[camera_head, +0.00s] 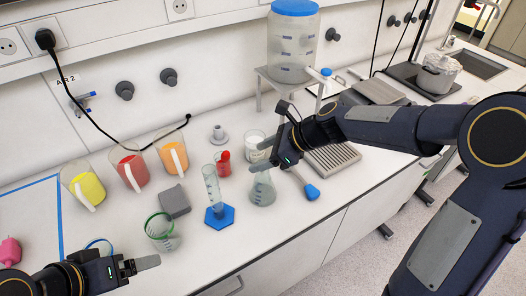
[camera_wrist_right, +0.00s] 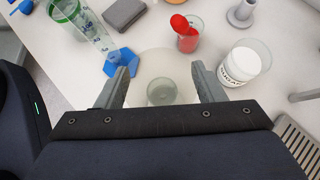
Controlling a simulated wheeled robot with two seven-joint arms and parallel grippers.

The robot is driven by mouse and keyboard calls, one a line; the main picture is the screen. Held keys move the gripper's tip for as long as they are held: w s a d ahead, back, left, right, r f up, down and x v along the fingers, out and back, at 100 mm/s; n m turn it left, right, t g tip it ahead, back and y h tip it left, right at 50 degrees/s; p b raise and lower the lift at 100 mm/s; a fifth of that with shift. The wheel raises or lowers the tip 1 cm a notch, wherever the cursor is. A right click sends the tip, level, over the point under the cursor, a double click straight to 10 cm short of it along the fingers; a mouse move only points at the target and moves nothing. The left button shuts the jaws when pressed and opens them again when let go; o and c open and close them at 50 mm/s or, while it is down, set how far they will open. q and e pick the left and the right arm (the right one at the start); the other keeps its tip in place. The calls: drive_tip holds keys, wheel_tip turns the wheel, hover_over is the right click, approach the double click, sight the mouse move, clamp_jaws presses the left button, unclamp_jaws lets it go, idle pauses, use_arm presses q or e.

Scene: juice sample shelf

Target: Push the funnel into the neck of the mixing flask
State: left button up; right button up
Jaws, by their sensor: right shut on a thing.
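The mixing flask (camera_head: 262,192) is a clear conical vessel with greyish liquid near the front middle of the counter. It also shows between the fingers in the right wrist view (camera_wrist_right: 162,92). My left gripper (camera_head: 146,264) is at lower left, seen edge-on.
Coloured jugs (camera_head: 130,172) stand left.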

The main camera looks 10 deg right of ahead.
idle(0.4)
drive_tip(key=o, duration=1.3)
drive_tip(key=shift+c, duration=0.2)
drive_tip(key=v, duration=0.8)
drive_tip(key=s+d+f+n+t+h, duration=0.1)
drive_tip(key=s+d+n+h, duration=0.1)
drive_tip(key=s+n, duration=0.8)
drive_tip(key=s+d+f+n+t+h, duration=0.1)
drive_tip(key=s+d+n, duration=0.4)
drive_tip(key=s+n, duration=0.5)
drive_tip(key=s+f+h, duration=0.1)
drive_tip(key=s+h, duration=0.1)
drive_tip(key=s, duration=0.1)
drive_tip(key=shift+s+f+n+h, duration=0.15)
drive_tip(key=shift+s+n+h, duration=0.1)
drive_tip(key=shift+n+h, duration=0.05)
